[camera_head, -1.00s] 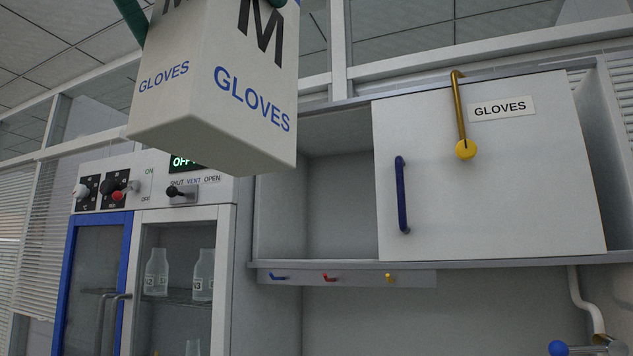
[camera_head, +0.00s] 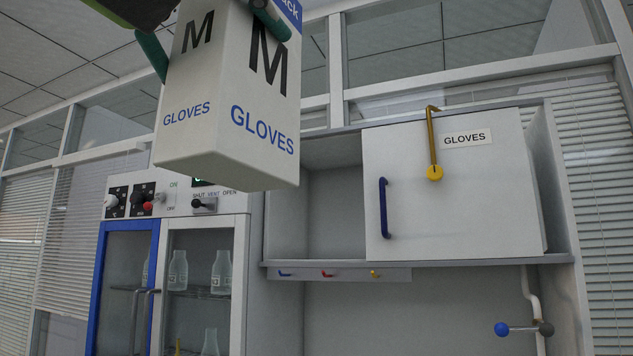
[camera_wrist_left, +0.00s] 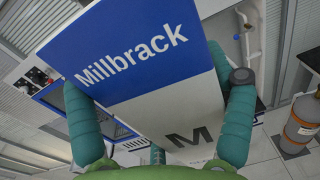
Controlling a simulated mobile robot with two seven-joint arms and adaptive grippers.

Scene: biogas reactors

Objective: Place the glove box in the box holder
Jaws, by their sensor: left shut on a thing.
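The glove box (camera_head: 230,110) is white with a large black M and blue GLOVES lettering on its sides. My left gripper (camera_head: 208,35) is shut on its upper part, with green fingers on either side, and holds it up in the air. In the left wrist view the box (camera_wrist_left: 150,65) shows its blue Millbrack face between the two fingers of my left gripper (camera_wrist_left: 160,115). A yellow-brass hook-shaped bar (camera_head: 433,145) hangs over the cabinet's GLOVES-labelled door; I cannot tell if it is the box holder. My right gripper is not in view.
A wall cabinet (camera_head: 460,190) has a white sliding door with a blue handle (camera_head: 384,208) and an open bay (camera_head: 335,210) at left. Small coloured hooks (camera_head: 328,274) sit below. A blue-framed glass cabinet (camera_head: 125,285) holds bottles. An orange-grey cylinder (camera_wrist_left: 300,125) shows in the wrist view.

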